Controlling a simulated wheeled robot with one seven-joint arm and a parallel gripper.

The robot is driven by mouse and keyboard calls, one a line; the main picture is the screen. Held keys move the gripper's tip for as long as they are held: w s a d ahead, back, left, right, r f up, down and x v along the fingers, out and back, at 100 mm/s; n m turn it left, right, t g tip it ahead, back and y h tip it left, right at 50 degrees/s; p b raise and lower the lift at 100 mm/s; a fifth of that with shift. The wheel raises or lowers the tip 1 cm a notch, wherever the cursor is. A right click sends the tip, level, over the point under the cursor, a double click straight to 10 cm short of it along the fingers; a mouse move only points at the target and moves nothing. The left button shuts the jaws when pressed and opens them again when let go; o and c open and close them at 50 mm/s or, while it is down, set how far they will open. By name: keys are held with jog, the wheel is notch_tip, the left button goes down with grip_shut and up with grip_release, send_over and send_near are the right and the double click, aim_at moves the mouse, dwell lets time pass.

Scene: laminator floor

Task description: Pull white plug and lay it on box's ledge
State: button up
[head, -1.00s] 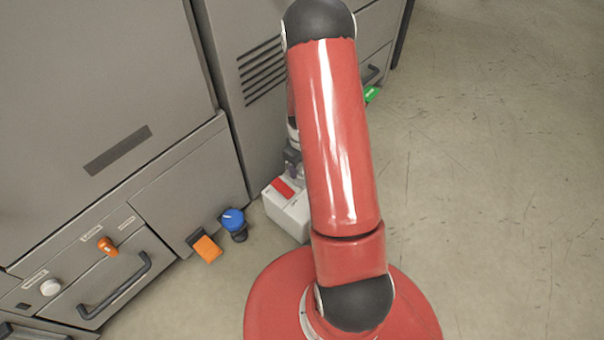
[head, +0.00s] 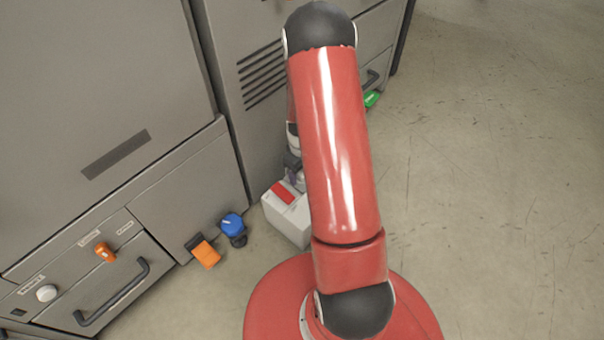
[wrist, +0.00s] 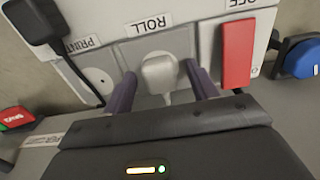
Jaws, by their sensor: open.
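The white plug (wrist: 160,72) sits at the spot labelled ROLL on the pale box (wrist: 185,40). My gripper (wrist: 159,76) is open, with its two purple fingers on either side of the plug; contact cannot be made out. A black plug (wrist: 36,20) sits by the PRINT label, and a red block (wrist: 238,52) is on the box's right part. In the head view the box (head: 288,217) stands on the floor against the cabinet, partly behind my arm. My gripper (head: 296,178) is over its back edge there, mostly hidden. I cannot clearly tell the ledge.
A blue knob (head: 233,225) and an orange switch (head: 204,251) are left of the box. Grey cabinets (head: 110,90) with a drawer handle (head: 112,293) rise behind. A green item (head: 371,99) is beyond my arm. The floor (head: 490,190) at right is clear.

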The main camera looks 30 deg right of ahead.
aim_at(302, 172)
dwell(0.3)
grip_shut()
jog(key=shift+r, duration=0.15)
jog(key=shift+r+p, duration=2.05)
jog(key=shift+r, duration=0.85)
